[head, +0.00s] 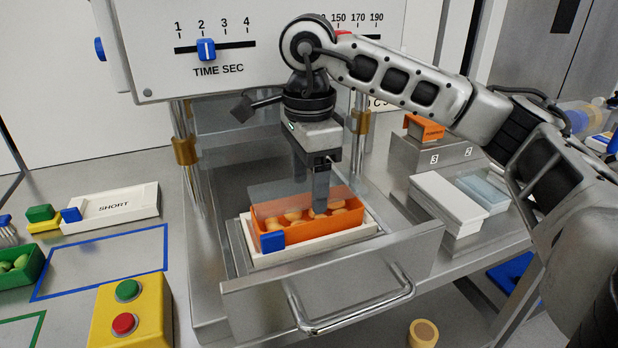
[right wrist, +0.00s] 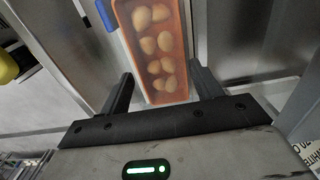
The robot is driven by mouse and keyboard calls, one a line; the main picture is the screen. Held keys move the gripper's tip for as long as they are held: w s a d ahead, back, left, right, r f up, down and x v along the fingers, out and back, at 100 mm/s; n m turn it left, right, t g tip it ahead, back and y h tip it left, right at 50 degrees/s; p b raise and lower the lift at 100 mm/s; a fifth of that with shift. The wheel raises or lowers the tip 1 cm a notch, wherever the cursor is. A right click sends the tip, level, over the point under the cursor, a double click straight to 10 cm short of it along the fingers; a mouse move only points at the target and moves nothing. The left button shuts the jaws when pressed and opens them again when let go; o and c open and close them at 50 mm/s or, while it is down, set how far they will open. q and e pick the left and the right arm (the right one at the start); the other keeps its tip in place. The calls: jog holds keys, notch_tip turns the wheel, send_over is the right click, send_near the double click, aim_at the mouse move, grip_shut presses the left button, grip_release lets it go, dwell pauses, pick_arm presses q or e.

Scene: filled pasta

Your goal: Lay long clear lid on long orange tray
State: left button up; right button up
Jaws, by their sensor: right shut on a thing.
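The long orange tray (head: 310,230), filled with several pale round pasta pieces, sits in a white holder (head: 335,240) in the open steel drawer. My right gripper (head: 320,208) points straight down over the tray. In the right wrist view its fingers (right wrist: 161,78) stand apart on either side of the tray's near end, shut on the long clear lid (right wrist: 158,52). The lid shows only as a faint haze over the tray and pasta; its edges are hard to see, and I cannot tell whether it touches the rim. My left gripper is not in view.
The drawer front with its bar handle (head: 355,312) borders the tray. The machine's control panel (head: 215,60) and posts stand behind. A yellow button box (head: 130,315) is at the front left, a white SHORT holder (head: 110,207) at left. White blocks (head: 447,200) stand right.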

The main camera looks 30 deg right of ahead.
jog(key=shift+f, duration=0.15)
jog(key=shift+f+b, duration=0.5)
jog(key=shift+b, duration=0.05)
jog(key=shift+f, duration=0.1)
dwell(0.4)
jog(key=o, duration=1)
jog(key=shift+o, duration=0.2)
